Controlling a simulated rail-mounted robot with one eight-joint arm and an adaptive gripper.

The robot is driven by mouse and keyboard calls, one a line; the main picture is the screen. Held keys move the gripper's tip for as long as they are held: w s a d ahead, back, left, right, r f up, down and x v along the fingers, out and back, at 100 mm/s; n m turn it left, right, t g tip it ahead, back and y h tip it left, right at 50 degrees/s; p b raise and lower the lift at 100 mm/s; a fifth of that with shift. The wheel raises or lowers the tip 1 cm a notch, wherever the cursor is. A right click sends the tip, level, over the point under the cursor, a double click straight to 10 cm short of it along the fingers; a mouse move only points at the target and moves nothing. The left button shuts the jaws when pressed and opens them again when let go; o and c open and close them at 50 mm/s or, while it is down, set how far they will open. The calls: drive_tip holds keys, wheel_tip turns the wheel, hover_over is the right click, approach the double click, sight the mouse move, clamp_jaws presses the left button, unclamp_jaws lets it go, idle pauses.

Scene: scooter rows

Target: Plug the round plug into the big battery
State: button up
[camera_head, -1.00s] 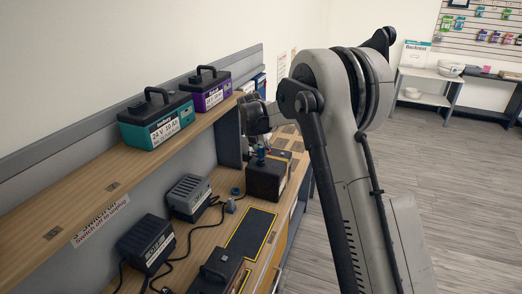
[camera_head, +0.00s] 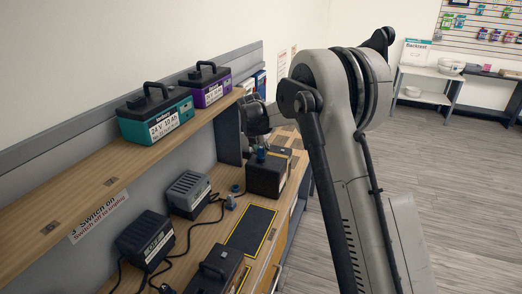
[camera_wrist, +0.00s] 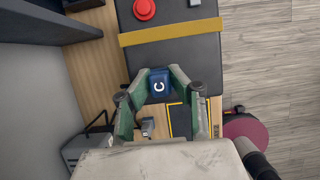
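A big black battery (camera_head: 264,181) stands on the bench beyond the dark mat. The wrist view shows a black case with a yellow band (camera_wrist: 172,38) and a red button (camera_wrist: 144,9), apparently this battery. My gripper (camera_wrist: 160,75) has its green fingers on both sides of a blue block marked C (camera_wrist: 159,84) and seems closed on it. In the head view the blue piece (camera_head: 261,154) is just above the battery top; contact cannot be told. A grey plug (camera_head: 230,203) stands on the bench by a blue round piece (camera_head: 235,188); a grey plug also shows in the wrist view (camera_wrist: 148,127).
Two chargers (camera_head: 146,240) (camera_head: 188,193) with black cables stand at the back. A yellow-edged mat (camera_head: 250,231) is bare. Another black battery (camera_head: 215,271) is in front. A shelf above holds teal (camera_head: 155,116) and purple (camera_head: 206,87) batteries.

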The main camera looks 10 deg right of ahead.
drive_tip(key=o, duration=0.5)
drive_tip(key=v, duration=1.2)
drive_tip(key=s+d+r+m+t, duration=0.1)
drive_tip(key=s+r+m, duration=0.2)
drive_tip(key=s+m, duration=0.35)
drive_tip(key=s+d+r+m+y+b, duration=0.1)
drive_tip(key=s+r+m, duration=0.2)
drive_tip(key=s, duration=0.6)
drive_tip(key=s+r+m+t, duration=0.1)
drive_tip(key=s+r+m, duration=0.2)
drive_tip(key=s+m, duration=0.35)
drive_tip(key=s+f+m, duration=0.3)
drive_tip(key=s+m, duration=0.1)
drive_tip(key=s, duration=0.4)
drive_tip(key=s+f+m+t+y+b, duration=0.1)
drive_tip(key=s+f+m, duration=0.2)
drive_tip(key=s, duration=0.6)
drive_tip(key=s+f+m, duration=0.3)
drive_tip(key=s+m, duration=0.3)
drive_tip(key=s, duration=0.2)
drive_tip(key=shift+s+d+f+t+b, duration=0.15)
drive_tip(key=shift+d+f+t+b, duration=0.15)
drive_tip(key=shift+f+b, duration=0.1)
